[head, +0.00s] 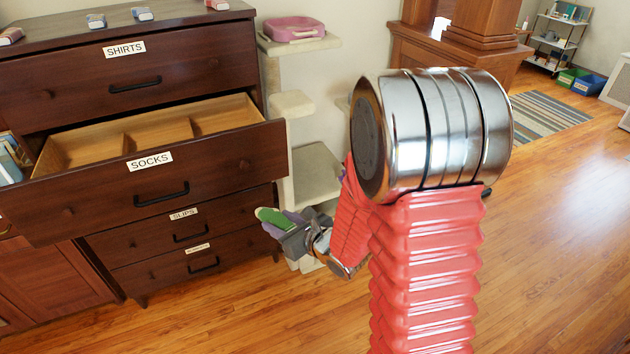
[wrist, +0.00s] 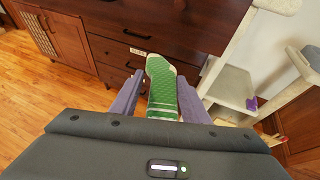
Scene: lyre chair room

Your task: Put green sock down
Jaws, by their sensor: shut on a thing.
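The green sock (head: 270,215) is held in my gripper (head: 285,230), low in front of the dresser's right side. In the wrist view the sock (wrist: 161,82) lies between the two purple fingers of my gripper (wrist: 160,90), and its toe end points away towards the dresser. The drawer labelled SOCKS (head: 85,205) is pulled out, above and to the left of my gripper. Its wooden inside has dividers, and the visible compartments look empty; the front panel hides part of the floor.
The dresser's other drawers, including SHIRTS (head: 190,62), are shut. A beige cat tree (head: 315,165) with a pink case (head: 293,29) on top stands right of the dresser, close to my gripper. The wooden floor (head: 560,220) at right is clear.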

